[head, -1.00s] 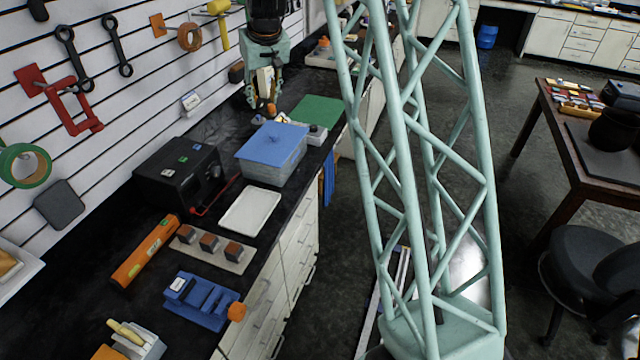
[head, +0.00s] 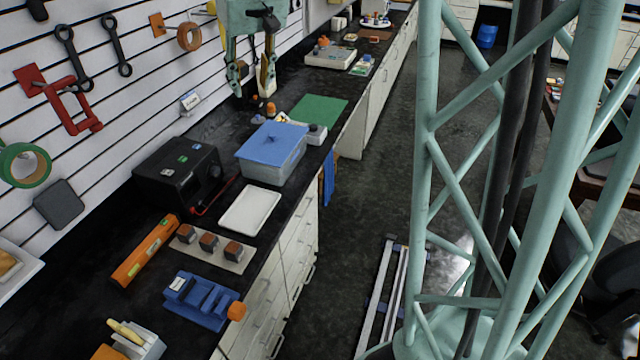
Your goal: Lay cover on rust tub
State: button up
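A blue cover (head: 272,142) lies on a translucent grey tub (head: 275,171) on the dark bench. No larger rust-coloured tub is clear to me. Several small grey blocks or containers with rust-brown tops (head: 208,242) stand in a row on a beige board (head: 228,262), nearer the camera. My gripper (head: 251,86) hangs at the top of the view, beyond the blue cover and close to the wall. Its teal fingers are spread apart, with no held object visible. A pale upright piece shows at its right finger; I cannot tell what it is.
A black box device (head: 178,172) stands left of the tub. A white tray (head: 250,209), an orange tube (head: 145,250) and a blue holder (head: 200,300) lie nearer. A green mat (head: 319,109) lies beyond the tub. Tools hang on the slatted wall.

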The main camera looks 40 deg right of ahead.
jog(key=s+a+r, duration=0.1)
jog(key=s+a, duration=0.3)
jog(key=s, duration=1)
jog(key=s+a+r+n, duration=0.1)
jog(key=s+a+r, duration=0.15)
jog(key=s, duration=1.15)
jog(key=s+a+r, duration=0.1)
jog(key=s+a, duration=0.3)
jog(key=s, duration=1.1)
notch_tip(320, 180, down, 16)
jog(key=b, duration=1.5)
jog(key=shift+f, duration=0.15)
jog(key=shift+w, duration=0.1)
